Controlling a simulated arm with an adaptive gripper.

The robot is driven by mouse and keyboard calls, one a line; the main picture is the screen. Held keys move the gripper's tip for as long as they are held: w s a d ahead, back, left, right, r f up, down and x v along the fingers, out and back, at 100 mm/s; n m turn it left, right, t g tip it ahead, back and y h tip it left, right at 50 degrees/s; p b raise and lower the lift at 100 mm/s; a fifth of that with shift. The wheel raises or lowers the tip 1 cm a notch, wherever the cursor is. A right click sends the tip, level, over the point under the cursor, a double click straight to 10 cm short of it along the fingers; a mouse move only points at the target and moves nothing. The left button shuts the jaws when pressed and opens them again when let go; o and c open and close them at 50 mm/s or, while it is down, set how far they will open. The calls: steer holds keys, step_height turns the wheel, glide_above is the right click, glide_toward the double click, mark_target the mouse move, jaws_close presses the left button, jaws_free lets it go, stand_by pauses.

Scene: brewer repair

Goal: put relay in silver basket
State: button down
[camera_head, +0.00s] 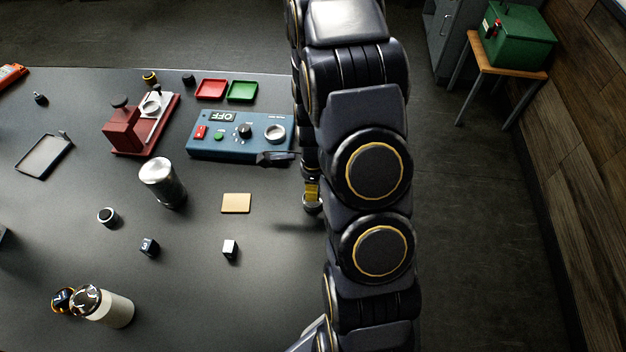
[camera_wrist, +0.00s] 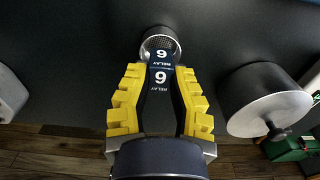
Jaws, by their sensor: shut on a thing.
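In the wrist view my gripper (camera_wrist: 160,95), with yellow stepped fingers, is shut on a dark blue relay (camera_wrist: 159,78) marked "RELAY 6" in white. The silver basket (camera_wrist: 148,42), a round rim with a perforated floor, shows just beyond the relay. The relay's far end overlaps the near side of the basket's opening; I cannot tell whether it is inside or above it. In the head view my gripper (camera_head: 312,190) is beside my arm, low over the table's right part. My arm hides most of that spot, and the relay is not clear there.
A blue control box (camera_head: 240,150) marked OFF lies left of my gripper.

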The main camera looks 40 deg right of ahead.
steer(key=c, duration=1)
jaws_free()
step_height(320, 180, up, 7)
steer(key=shift+f, duration=0.1)
